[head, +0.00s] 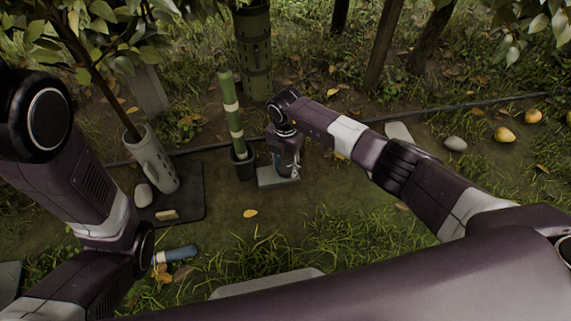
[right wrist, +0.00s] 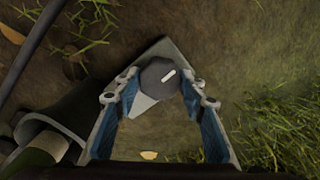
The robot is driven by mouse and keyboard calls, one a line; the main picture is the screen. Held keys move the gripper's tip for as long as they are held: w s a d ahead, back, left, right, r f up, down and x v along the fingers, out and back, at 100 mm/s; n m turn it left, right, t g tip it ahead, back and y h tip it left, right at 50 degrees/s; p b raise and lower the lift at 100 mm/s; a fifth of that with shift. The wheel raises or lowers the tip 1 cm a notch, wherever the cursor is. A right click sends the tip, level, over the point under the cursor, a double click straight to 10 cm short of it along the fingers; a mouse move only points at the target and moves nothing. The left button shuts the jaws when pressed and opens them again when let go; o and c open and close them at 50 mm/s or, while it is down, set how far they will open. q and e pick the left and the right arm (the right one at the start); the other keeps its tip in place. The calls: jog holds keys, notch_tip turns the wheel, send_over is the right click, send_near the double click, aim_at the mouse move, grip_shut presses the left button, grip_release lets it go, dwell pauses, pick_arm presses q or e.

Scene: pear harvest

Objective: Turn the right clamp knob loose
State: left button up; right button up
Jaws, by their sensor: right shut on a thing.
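The clamp knob (right wrist: 156,74) is dark and rounded, with a short white mark on its top. It shows in the right wrist view between the fingertips of my right gripper (right wrist: 160,86), whose blue-lined fingers are shut on it. In the head view my right gripper (head: 288,166) points down over a small grey plate (head: 274,182), and hides the knob there. The plate also shows under the knob in the right wrist view (right wrist: 139,104).
A green banded pole (head: 232,110) stands in a dark socket (head: 243,168) close left of my right gripper. A grey perforated sleeve (head: 153,160) surrounds a thin trunk on a dark mat (head: 190,203). A dark hose (head: 465,109) crosses behind. Yellow pears (head: 504,134) lie far right.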

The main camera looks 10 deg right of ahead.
jog(key=n+p, duration=0.1)
jog(key=n, duration=0.2)
jog(key=shift+r, duration=0.1)
jog(key=n+p, duration=0.1)
jog(key=n, duration=0.3)
jog(key=shift+n, duration=0.4)
jog(key=n, duration=0.5)
jog(key=shift+n, duration=2.3)
jog(key=o, duration=1.2)
jog(key=shift+c, duration=0.2)
